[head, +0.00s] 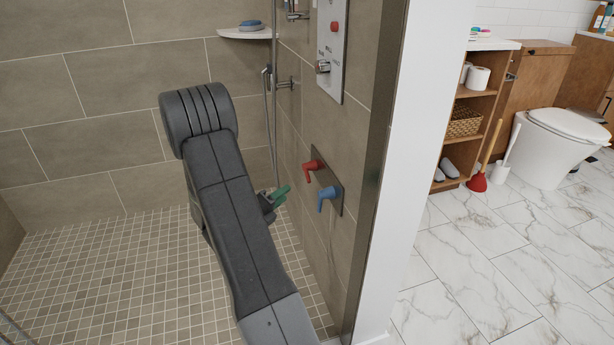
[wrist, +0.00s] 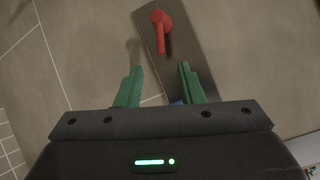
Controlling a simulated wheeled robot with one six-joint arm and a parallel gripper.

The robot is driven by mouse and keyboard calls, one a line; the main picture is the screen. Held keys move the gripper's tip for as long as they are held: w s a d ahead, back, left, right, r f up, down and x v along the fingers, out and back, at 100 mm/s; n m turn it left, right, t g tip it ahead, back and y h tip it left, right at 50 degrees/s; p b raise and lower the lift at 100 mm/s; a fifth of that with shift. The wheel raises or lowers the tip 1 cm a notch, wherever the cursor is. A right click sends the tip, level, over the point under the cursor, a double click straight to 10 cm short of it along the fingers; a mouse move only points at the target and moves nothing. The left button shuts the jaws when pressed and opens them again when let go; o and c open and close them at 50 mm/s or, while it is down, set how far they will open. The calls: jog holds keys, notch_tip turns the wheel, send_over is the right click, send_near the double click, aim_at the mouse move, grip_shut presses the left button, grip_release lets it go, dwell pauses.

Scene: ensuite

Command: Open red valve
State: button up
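The red valve (head: 313,167) is a small lever handle on a metal plate (head: 341,189) on the tiled shower wall. In the wrist view the red valve (wrist: 161,29) shows at the top, its lever pointing down in the picture. The blue valve (head: 327,198) sits below it on the same plate; only a sliver of blue shows between the fingers in the wrist view. My gripper (head: 281,194) has green fingers and is left of the plate. In the wrist view my gripper (wrist: 160,88) is open, its fingers apart with nothing held, short of the red valve.
A control panel (head: 332,45) with a red button and a knob is on the wall above. A shower hose (head: 271,125) hangs at the back corner, below a shelf (head: 246,33). A white wall edge (head: 402,150) stands right of the plate. The shower floor (head: 120,270) is clear.

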aim_at(308, 176)
jog(key=b+x, duration=0.2)
jog(key=x, duration=1)
jog(key=shift+w+d, duration=0.1)
jog(key=shift+w, duration=0.05)
grip_shut()
jog(key=shift+r, duration=0.1)
